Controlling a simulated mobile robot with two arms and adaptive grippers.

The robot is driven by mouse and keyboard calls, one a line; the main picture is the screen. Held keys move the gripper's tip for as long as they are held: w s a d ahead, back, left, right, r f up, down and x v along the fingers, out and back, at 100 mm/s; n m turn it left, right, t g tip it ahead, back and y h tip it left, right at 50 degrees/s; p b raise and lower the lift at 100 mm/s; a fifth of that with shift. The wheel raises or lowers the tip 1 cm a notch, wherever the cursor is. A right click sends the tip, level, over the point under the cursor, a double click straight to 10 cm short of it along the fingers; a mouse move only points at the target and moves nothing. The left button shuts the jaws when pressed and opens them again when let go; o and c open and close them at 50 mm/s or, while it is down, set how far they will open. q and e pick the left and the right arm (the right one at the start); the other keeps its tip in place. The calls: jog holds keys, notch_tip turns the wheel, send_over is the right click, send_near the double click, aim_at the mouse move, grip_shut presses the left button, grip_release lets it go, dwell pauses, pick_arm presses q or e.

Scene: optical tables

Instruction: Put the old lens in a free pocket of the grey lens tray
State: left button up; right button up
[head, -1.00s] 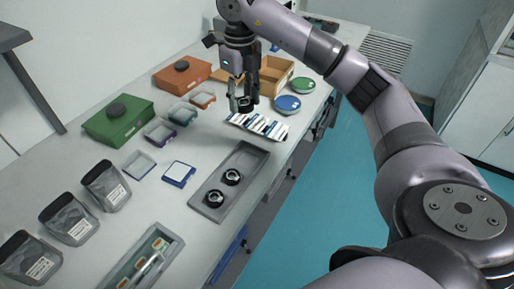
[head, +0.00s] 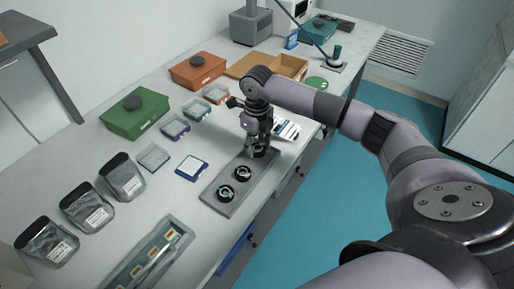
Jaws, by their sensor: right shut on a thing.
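The grey lens tray (head: 259,177) lies near the table's front edge. Two black-rimmed lenses sit in it, one at the near end (head: 225,194) and one in the middle (head: 243,173). My right gripper (head: 259,150) points down over the tray's far end. It is shut on a dark round lens (head: 260,153), mostly hidden by the fingers. I cannot tell whether this lens touches the tray floor. My left gripper is not in view.
Left of the tray lie a blue-framed white square (head: 192,168) and small clear boxes (head: 174,126). A white rack (head: 287,131) stands just behind my gripper. A long grey tray with parts (head: 150,257) lies in front. Several dark pouches (head: 88,208) stand at left.

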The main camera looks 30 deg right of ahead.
aim_at(257, 148)
notch_tip(257, 148, down, 2)
jog(key=shift+f, duration=0.25)
jog(key=shift+s+f+b, duration=0.15)
jog(key=shift+f+b, duration=0.2)
jog(key=shift+f, duration=0.05)
jog(key=o, duration=0.8)
jog(key=shift+o, duration=0.8)
jog(key=shift+f, duration=0.15)
